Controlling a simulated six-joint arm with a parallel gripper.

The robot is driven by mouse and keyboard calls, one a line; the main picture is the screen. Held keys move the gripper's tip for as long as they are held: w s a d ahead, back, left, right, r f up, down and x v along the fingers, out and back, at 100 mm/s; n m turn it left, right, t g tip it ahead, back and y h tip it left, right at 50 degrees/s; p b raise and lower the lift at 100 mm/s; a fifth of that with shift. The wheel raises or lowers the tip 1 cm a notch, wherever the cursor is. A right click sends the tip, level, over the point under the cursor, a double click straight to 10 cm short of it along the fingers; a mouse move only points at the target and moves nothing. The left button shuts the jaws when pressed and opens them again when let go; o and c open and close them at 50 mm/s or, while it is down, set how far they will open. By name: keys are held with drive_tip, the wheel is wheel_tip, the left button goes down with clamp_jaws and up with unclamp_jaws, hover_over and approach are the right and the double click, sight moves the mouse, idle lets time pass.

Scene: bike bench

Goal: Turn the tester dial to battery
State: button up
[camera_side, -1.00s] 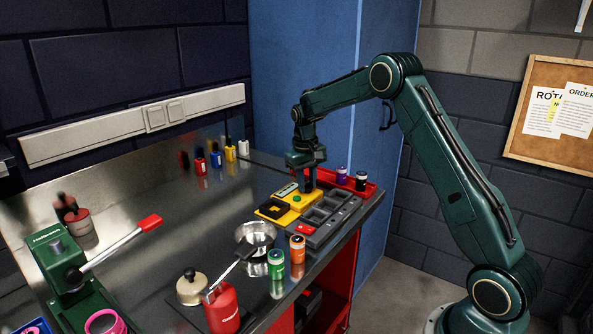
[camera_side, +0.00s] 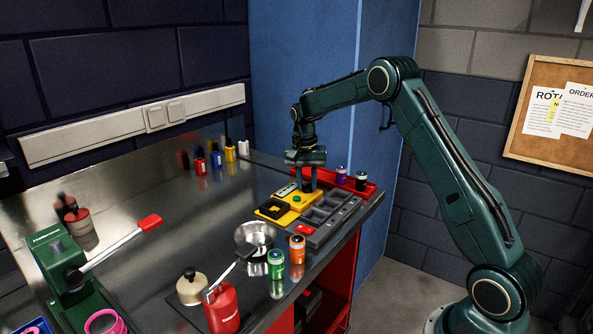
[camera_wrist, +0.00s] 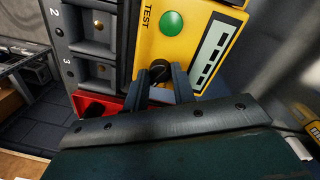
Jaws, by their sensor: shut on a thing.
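The yellow tester (camera_side: 294,201) lies on the bench beside the grey battery tray, under my gripper. In the wrist view the tester's yellow face (camera_wrist: 195,28) carries a green button, a barred display (camera_wrist: 211,55) and the word TEST. Its black dial (camera_wrist: 160,69) sits between the fingertips of my gripper (camera_wrist: 162,75). The fingers point down at the tester in the side view (camera_side: 306,180) and are shut on the dial. The dial's pointer and any position labels are too small or covered to read.
The grey tray (camera_side: 325,218) with numbered compartments adjoins the tester. A red bin (camera_side: 362,187) with two batteries stands behind it. Small colored bottles (camera_side: 216,159) stand at the back.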

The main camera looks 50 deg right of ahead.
sight(304, 186)
drive_tip(key=shift+w+a, duration=0.1)
idle(0.3)
drive_tip(key=o, duration=1)
drive_tip(key=shift+c, duration=0.2)
wheel_tip(304, 186, up, 14)
drive_tip(key=shift+w+a+f, duration=0.15)
drive_tip(key=shift+w+f, duration=0.05)
drive_tip(key=shift+w, duration=0.15)
drive_tip(key=shift+r, duration=0.1)
